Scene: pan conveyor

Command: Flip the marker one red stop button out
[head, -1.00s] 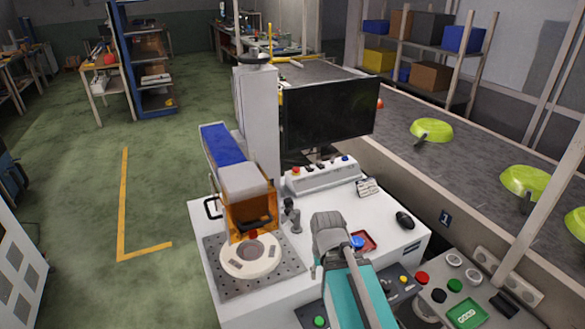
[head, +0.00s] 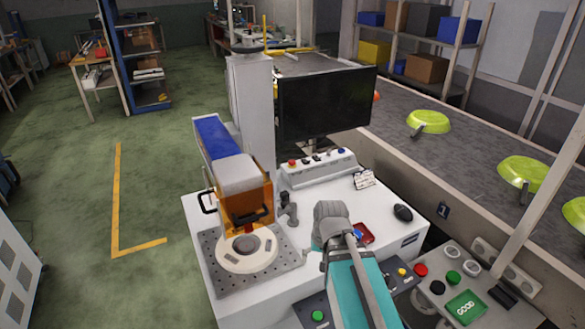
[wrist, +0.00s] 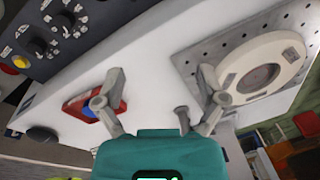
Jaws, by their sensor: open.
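A small "1" marker plate (head: 442,210) is on the conveyor side in the head view. Just below it, a red button (head: 421,270) sits at the left edge of a grey control box (head: 437,302), beside green and black buttons. I cannot tell from here whether it is pressed in. My teal and grey arm reaches over the white bench, to the left of this button. In the wrist view my gripper (wrist: 160,82) has its two grey fingers wide apart with nothing between them. The fingers are hidden or unclear in the head view.
A red tray (head: 364,234) with a blue item lies beside my arm, and a mouse (head: 403,213) is farther right. A dark button panel (head: 318,308) fronts the bench. A monitor (head: 326,103) and marking machine stand behind. Green pans (head: 429,122) lie on the conveyor.

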